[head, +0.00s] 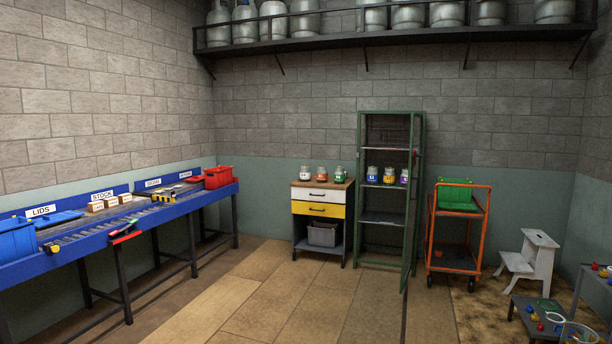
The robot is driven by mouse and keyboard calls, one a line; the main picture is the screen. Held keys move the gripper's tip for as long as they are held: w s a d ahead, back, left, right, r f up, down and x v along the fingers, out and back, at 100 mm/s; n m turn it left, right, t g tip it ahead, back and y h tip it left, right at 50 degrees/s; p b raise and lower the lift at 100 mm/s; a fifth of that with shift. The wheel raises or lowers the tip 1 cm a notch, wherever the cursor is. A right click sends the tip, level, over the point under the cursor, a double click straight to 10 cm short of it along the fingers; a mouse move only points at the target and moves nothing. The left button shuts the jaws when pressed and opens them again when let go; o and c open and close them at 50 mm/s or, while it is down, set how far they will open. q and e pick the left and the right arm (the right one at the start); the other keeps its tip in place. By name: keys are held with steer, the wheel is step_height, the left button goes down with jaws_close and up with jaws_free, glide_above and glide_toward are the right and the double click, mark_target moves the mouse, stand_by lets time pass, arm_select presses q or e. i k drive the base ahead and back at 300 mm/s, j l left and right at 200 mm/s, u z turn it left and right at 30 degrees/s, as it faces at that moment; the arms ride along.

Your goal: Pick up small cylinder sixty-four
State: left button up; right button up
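Several small cylinders with coloured bands stand in two groups at the back. On the white and yellow drawer cabinet (322,187) stand a red-banded cylinder (305,173), an orange-banded cylinder (322,174) and a green cylinder (340,175). On a shelf of the open green cabinet (361,230) stand a blue-banded cylinder (372,175), an orange-yellow-banded cylinder (389,176) and a purple-banded cylinder (404,177). Their markings are too small to read, so I cannot tell which is sixty-four. Neither of my grippers is in view.
A blue bench (150,214) with bins runs along the left wall. An orange trolley (455,258) with a green crate (455,195) and a pale step stool (528,260) stand right. Large grey cylinders (409,17) line a high shelf. The middle floor is clear.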

mark_target(305, 172)
steer(key=i+z, duration=0.15)
steer(key=i, duration=4.95)
steer(key=i+u, duration=0.1)
steer(key=i, duration=2.4)
steer(key=l, duration=0.1)
